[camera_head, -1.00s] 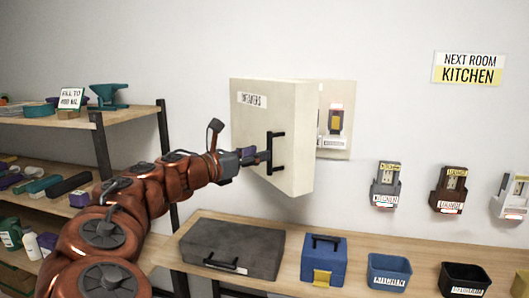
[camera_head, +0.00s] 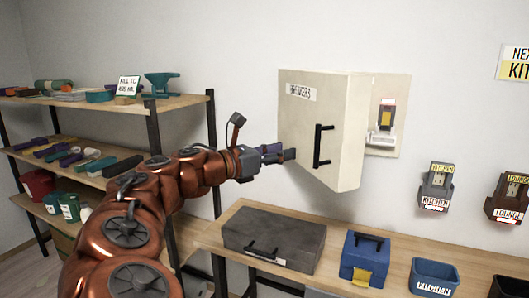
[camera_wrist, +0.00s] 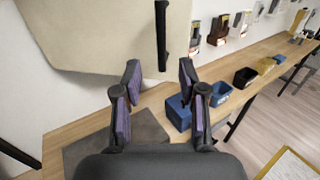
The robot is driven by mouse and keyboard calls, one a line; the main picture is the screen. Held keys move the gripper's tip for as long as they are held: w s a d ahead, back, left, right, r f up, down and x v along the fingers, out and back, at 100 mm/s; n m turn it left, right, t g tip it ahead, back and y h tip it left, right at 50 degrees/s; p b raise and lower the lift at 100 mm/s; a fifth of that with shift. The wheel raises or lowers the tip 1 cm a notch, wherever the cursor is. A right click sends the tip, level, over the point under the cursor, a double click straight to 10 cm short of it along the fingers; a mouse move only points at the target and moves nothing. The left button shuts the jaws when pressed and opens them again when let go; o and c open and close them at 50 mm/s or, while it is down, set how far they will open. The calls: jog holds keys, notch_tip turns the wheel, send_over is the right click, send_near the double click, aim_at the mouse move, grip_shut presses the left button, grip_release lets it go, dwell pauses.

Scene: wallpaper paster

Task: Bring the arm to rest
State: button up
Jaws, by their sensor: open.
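My gripper (camera_head: 290,154) is open and empty, at the end of my outstretched copper-coloured arm (camera_head: 150,205). It is in front of the open cream door of the breakers cabinet (camera_head: 300,120), left of the black door handle (camera_head: 322,146) and apart from it. In the wrist view both fingers of my gripper (camera_wrist: 159,72) are spread with nothing between them, and the handle (camera_wrist: 162,35) stands beyond the tips. The door stands ajar, and a unit with a yellow face (camera_head: 387,110) shows inside at the right.
A wooden bench (camera_head: 225,235) below holds a dark grey case (camera_head: 273,240), a blue toolbox (camera_head: 364,258) and open bins (camera_head: 436,277). Loaded shelves (camera_head: 190,100) stand at the left. Labelled wall units (camera_head: 435,185) hang at the right.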

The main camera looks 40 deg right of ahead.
jog(key=shift+s, duration=0.1)
